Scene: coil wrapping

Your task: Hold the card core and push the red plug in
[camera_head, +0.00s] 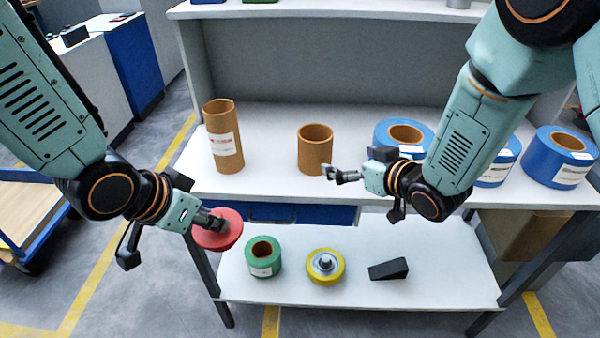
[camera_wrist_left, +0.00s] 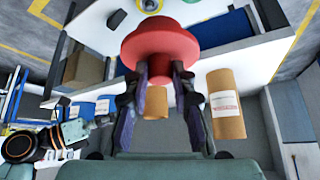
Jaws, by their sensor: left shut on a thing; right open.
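The red plug (camera_head: 217,229) is a flanged red disc with a narrower hub. In the left wrist view the plug (camera_wrist_left: 160,45) sits between the two dark fingers. A tall card core (camera_head: 222,133) with a white label stands on the bench at the left; a shorter card core (camera_head: 315,149) stands right of it. Which one the task means, I cannot tell. My right gripper (camera_head: 328,174) is open and empty, just in front of the shorter core.
Blue coils (camera_head: 558,157) stand at the right of the bench top (camera_head: 270,182), partly behind my right arm. The lower shelf (camera_head: 440,285) holds a green roll (camera_head: 263,256), a yellow roll (camera_head: 325,266) and a black wedge (camera_head: 388,269). The bench top between the cores is clear.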

